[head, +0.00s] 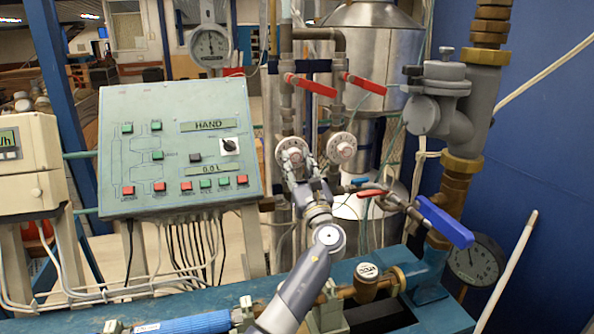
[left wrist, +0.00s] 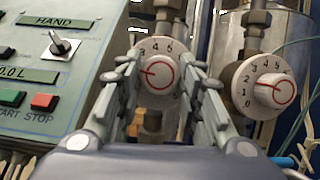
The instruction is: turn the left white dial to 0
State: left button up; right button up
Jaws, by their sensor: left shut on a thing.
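The left white dial (head: 291,152) sits on a vertical pipe right of the control panel. The line points left. The lower rim is partly hidden. My left gripper (head: 302,168) reaches up to this dial from below. In the left wrist view the left gripper (left wrist: 160,74) has one finger on each side of the knob and is shut on it. My right gripper is in neither view.
The right white dial (head: 342,148) is close beside, with 0 to 5 readable in the left wrist view. Red valve levers (head: 312,85) stick out above. A red-handled valve (head: 372,193) and a blue lever (head: 446,222) lie to the right. The green control panel (head: 180,145) stands left.

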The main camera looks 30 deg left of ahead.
pick_arm(q)
jog(key=n+g+b, duration=0.1)
jog(key=n+b, duration=0.1)
jog(key=n, duration=0.1)
jog(key=n+g+y+b, duration=0.1)
jog(key=n+b, duration=0.2)
jog(key=n+g+b, duration=0.2)
jog(key=n+b, duration=0.1)
jog(key=shift+w+d+f+y, duration=0.15)
jog(key=shift+d+f+y, duration=0.05)
jog(key=shift+y, duration=0.2)
jog(key=n+g+b, duration=0.1)
jog(key=n+b, duration=0.1)
jog(key=n, duration=0.1)
jog(key=shift+r+n+g, duration=0.2)
jog(key=shift+n+g, duration=0.1)
jog(key=shift+g, duration=0.1)
jog(key=shift+n+b, duration=0.4)
jog(key=shift+n, duration=0.3)
jog(key=shift+r+n+g, duration=0.1)
jog(key=shift+n+g, duration=0.2)
jog(key=shift+g, duration=0.1)
jog(key=o, duration=1.1)
jog(key=shift+c, duration=0.2)
jog(key=shift+d, duration=0.15)
jog(key=shift+d, duration=0.3)
jog(key=v, duration=1.1)
jog(key=shift+s, duration=0.25)
